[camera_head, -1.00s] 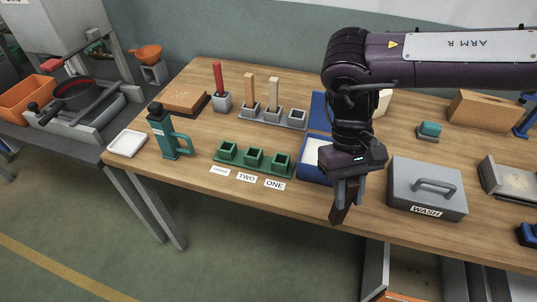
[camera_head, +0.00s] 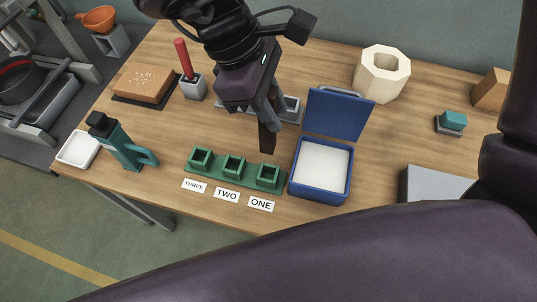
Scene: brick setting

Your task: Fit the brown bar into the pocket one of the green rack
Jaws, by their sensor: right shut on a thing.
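The green rack (camera_head: 219,178) stands near the table's front edge with three square pockets in a row. Cards in front read THREE, TWO and ONE from left to right. Pocket one (camera_head: 268,176) is the rightmost, and all three pockets look empty. My right gripper (camera_head: 268,120) points down and is shut on the dark brown bar (camera_head: 267,139). The bar hangs roughly upright, and its lower end shows just above pocket one in the picture, apart from it. Its upper part is hidden in the jaws. My left gripper is not in view.
An open blue box (camera_head: 321,170) with its lid raised stands close right of the rack. A teal bottle (camera_head: 122,145) and white dish (camera_head: 78,149) are at left. A grey rack (camera_head: 292,104) is partly hidden behind my gripper. My own arm covers the lower right.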

